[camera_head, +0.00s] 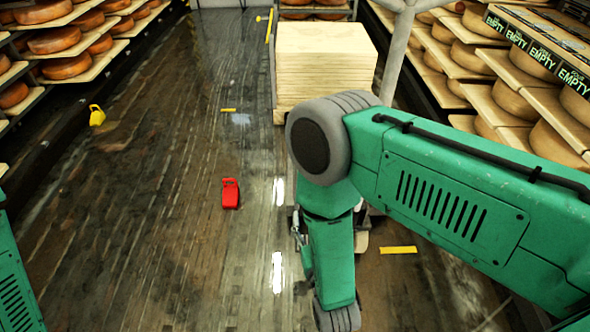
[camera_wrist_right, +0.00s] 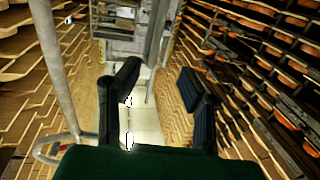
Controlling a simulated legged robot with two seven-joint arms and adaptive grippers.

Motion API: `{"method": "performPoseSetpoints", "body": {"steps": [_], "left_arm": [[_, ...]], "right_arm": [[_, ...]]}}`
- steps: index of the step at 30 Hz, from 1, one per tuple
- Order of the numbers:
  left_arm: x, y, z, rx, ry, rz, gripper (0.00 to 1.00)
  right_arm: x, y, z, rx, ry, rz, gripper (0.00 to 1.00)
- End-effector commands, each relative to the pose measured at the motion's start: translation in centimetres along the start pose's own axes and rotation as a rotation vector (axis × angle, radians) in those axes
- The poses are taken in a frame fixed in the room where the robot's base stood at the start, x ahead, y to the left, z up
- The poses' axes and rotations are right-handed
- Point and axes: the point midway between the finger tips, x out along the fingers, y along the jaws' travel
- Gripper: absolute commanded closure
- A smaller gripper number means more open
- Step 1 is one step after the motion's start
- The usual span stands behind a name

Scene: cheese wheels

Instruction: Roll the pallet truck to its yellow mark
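A stack of pale boards (camera_head: 325,60) stands upright beyond my right arm. It appears to sit on the pallet truck, but my arm hides most of what is below it. Short yellow strips lie flat on the floor: one (camera_head: 398,250) right of my forearm, one (camera_head: 228,110) left of the stack. I cannot tell which is the truck's mark. In the wrist view my right gripper (camera_wrist_right: 160,78) has its two dark fingers spread apart, with nothing seen gripped. My left gripper is out of view.
A red jug (camera_head: 230,195) stands on the wet-looking floor, and a yellow jug (camera_head: 96,116) is farther left. Shelves of cheese wheels (camera_head: 54,40) line both sides. A pale forked post (camera_head: 399,50) rises right of the stack. The left-centre aisle is mostly open.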

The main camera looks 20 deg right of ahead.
Motion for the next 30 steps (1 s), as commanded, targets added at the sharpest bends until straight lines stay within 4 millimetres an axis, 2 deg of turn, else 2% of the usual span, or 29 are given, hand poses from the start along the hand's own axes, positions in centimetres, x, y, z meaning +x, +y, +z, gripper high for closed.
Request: {"method": "performPoseSetpoints", "body": {"steps": [8, 15, 24, 30], "left_arm": [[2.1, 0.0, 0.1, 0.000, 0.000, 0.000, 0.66], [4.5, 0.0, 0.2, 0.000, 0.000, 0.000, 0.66], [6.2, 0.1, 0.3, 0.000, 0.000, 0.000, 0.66], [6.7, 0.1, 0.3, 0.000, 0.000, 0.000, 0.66]], "right_arm": [[2.8, 0.5, 0.1, 0.008, 0.005, 0.010, 0.66], [6.3, 0.2, 0.1, 0.006, 0.009, 0.005, 0.66], [11.9, 0.2, -0.1, 0.004, 0.007, 0.003, 0.66], [13.4, 0.2, -0.1, 0.005, 0.004, 0.002, 0.66]]}}
